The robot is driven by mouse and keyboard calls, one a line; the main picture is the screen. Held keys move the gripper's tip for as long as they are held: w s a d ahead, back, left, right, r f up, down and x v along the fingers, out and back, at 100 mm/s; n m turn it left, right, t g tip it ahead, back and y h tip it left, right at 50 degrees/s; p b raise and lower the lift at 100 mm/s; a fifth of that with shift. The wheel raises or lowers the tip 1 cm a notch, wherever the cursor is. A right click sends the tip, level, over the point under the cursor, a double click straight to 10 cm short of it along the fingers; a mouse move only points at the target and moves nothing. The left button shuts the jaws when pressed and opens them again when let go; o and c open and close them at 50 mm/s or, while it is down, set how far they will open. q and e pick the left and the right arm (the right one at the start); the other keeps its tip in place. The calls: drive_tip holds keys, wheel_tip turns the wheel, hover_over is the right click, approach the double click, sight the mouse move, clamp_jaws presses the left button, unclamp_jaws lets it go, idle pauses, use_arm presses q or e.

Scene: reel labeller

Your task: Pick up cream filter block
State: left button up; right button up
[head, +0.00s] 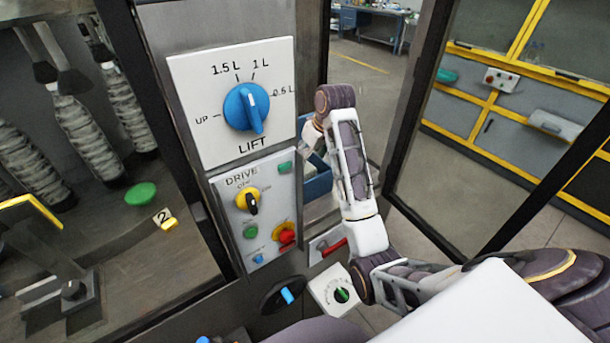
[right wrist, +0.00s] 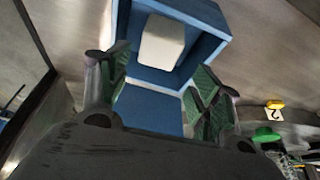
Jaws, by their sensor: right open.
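The cream filter block (right wrist: 162,42) lies inside an open blue box (right wrist: 206,14) in the right wrist view. My right gripper (right wrist: 160,68) is open and empty, with its green-padded fingers on either side of the box's near part. The block is beyond the fingertips, roughly between their lines, and I see no contact. In the head view my right arm reaches up beside the control panel, and its hand is mostly hidden there. Part of the blue box (head: 318,183) shows behind the arm; the block cannot be made out there. My left gripper is not in view.
The panel with the blue LIFT dial (head: 246,107) and the DRIVE switches (head: 252,201) stands just left of my right arm. A red-handled lever (head: 332,247) is below. A dark frame post (head: 408,95) stands to the right. Behind glass at left is a green button (head: 140,194).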

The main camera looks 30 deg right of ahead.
sight(310, 171)
drive_tip(key=shift+b+x, duration=0.3)
drive_tip(key=shift+x, duration=1.1)
drive_tip(key=shift+d+p+x, duration=0.2)
drive_tip(key=shift+p+x, duration=0.55)
drive_tip(key=shift+x, duration=1.85)
drive_tip(key=shift+s, duration=0.1)
drive_tip(key=c, duration=0.8)
drive_tip(key=shift+o, duration=0.2)
drive_tip(key=shift+r, duration=0.15)
